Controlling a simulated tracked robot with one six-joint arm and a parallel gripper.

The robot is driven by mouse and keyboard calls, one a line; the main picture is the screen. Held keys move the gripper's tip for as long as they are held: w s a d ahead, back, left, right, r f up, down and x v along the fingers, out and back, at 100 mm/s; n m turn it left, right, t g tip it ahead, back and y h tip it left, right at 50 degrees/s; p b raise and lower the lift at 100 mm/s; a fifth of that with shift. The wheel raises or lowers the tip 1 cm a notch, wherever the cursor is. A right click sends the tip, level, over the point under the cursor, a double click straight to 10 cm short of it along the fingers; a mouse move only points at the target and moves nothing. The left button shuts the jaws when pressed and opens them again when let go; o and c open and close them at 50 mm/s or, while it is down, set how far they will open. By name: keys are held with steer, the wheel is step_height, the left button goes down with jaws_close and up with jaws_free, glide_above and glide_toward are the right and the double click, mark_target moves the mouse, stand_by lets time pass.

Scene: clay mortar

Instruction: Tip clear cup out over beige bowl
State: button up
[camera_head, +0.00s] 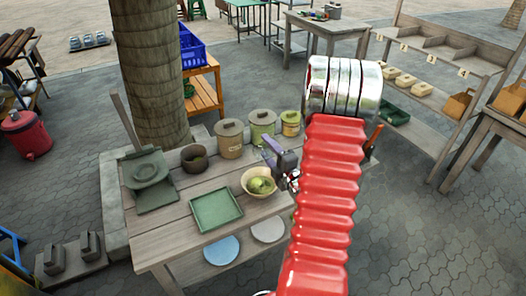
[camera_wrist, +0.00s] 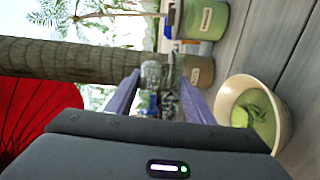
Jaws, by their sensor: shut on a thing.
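The beige bowl (camera_head: 249,191) stands on the wooden table with a green lump and green contents in it. In the wrist view the bowl (camera_wrist: 284,136) is at the right, beside and below my gripper. My gripper (camera_head: 271,155) is just above the bowl's back right side, partly hidden by my red arm. In the wrist view its two purple fingers (camera_wrist: 158,92) are shut on the clear cup (camera_wrist: 154,76). The cup is see-through, so its contents and exact tilt are hard to tell. I cannot make it out surely in the head view.
Lidded canisters (camera_head: 230,141) stand along the table's back. A green tray (camera_head: 216,210) lies left of the bowl, with a dark brown pot (camera_head: 194,160) behind it. A green dustpan-like thing (camera_head: 151,178) is at the left end. A tree trunk (camera_head: 147,70) rises behind.

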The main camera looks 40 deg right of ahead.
steer(key=shift+s, duration=0.1)
stand_by(0.3)
steer(key=shift+d+m+g, duration=0.1)
steer(key=shift+m+g, duration=0.3)
steer(key=shift+m, duration=0.5)
steer(key=m, duration=0.1)
steer(key=m+g+y, duration=0.1)
steer(key=m, duration=0.1)
steer(key=m+y, duration=0.1)
steer(key=shift+d+m+g, duration=0.3)
steer(key=shift+m, duration=0.1)
steer(key=shift+s+a+f+m+g+y, duration=0.1)
steer(key=shift+a+f+m+g+y, duration=0.15)
steer(key=shift+m+y, duration=0.4)
steer(key=shift+s+a+f+m+g+y, duration=0.15)
steer(key=shift+a+f+m+y, duration=0.2)
steer(key=shift+m, duration=0.6)
steer(key=shift+w+a+f+m+y, duration=0.1)
steer(key=shift+a+f+m+y, duration=0.15)
steer(key=shift+m+y, duration=0.4)
steer(key=shift+a+f+m+y, duration=0.2)
steer(key=shift+m+y, duration=0.25)
steer(key=shift+m, duration=0.4)
steer(key=shift+a+r, duration=0.1)
